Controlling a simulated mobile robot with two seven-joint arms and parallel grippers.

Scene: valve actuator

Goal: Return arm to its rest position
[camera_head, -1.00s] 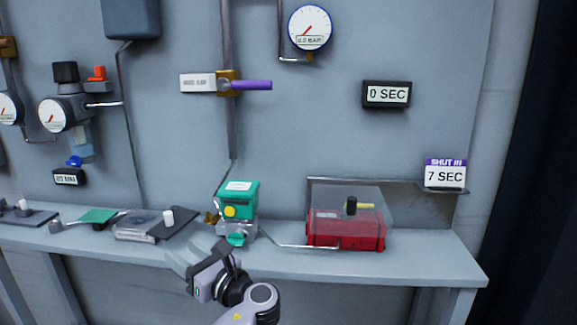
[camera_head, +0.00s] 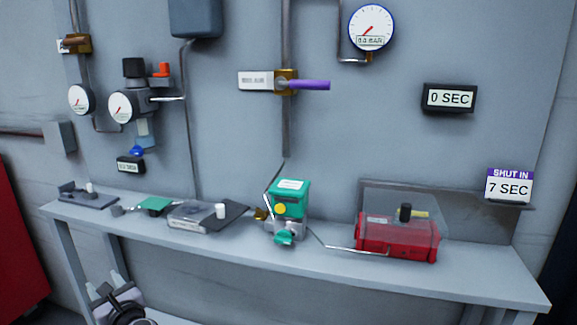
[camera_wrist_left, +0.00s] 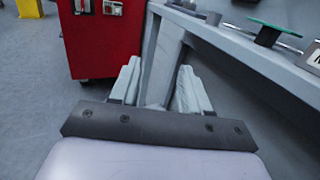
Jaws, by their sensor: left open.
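My left gripper (camera_head: 112,288) is at the lower left of the head view, below and in front of the bench's left part. It is open and empty; its two pale fingers (camera_wrist_left: 160,88) stand apart in the left wrist view, with a bench leg seen between them. The green valve actuator (camera_head: 289,199) stands upright on the bench (camera_head: 330,262), well to the right of the gripper. A purple-handled valve (camera_head: 309,85) is on the wall pipe. My right gripper does not show.
A red cabinet (camera_head: 18,245) stands left of the bench and also shows in the left wrist view (camera_wrist_left: 98,42). A red box (camera_head: 397,238) under a clear cover sits on the bench's right. Several small devices line its left. Wall displays read "0 SEC" (camera_head: 449,98) and "7 SEC" (camera_head: 509,188).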

